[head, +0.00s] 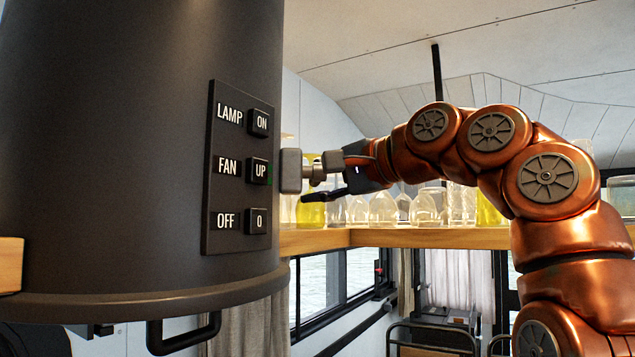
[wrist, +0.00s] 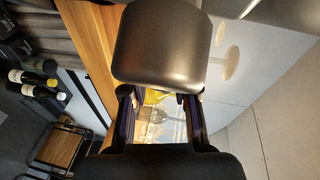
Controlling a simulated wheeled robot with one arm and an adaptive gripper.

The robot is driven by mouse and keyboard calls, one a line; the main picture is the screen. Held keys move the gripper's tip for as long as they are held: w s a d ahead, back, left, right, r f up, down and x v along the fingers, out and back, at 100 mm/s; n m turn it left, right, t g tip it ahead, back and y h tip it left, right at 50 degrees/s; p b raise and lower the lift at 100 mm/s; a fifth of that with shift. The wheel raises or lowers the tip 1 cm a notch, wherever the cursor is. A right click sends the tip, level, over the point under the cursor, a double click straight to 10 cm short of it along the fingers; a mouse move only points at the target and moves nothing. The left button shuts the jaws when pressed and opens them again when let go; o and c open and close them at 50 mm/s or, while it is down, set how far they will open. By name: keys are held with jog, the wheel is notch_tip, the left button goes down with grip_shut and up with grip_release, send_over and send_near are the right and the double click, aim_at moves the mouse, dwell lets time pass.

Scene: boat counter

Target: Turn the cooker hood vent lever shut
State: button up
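The dark cooker hood (head: 130,150) fills the left of the head view. A grey block-shaped lever part (head: 291,170), which looks like the vent lever, stands out from the hood's right side, with a short metal stem toward my gripper (head: 322,177). In the wrist view the block (wrist: 162,45) is large, just beyond my fingertips (wrist: 160,100). My fingers are apart with a clear gap between them, and nothing appears clamped. The lower finger reaches below the stem; I cannot tell if either finger touches it.
A panel (head: 236,170) with LAMP, FAN and OFF buttons is on the hood's front. A black handle (head: 184,335) hangs below its rim. A wooden shelf (head: 430,238) with several glasses and yellow bottles lies close behind my gripper. Wine bottles (wrist: 35,84) show in the wrist view.

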jog(key=shift+o, duration=1.4)
jog(key=shift+a, duration=0.1)
jog(key=shift+d+r, duration=0.15)
jog(key=shift+d, duration=0.05)
jog(key=v, duration=1.1)
jog(key=shift+s+d, duration=0.25)
jog(key=shift+s, duration=0.1)
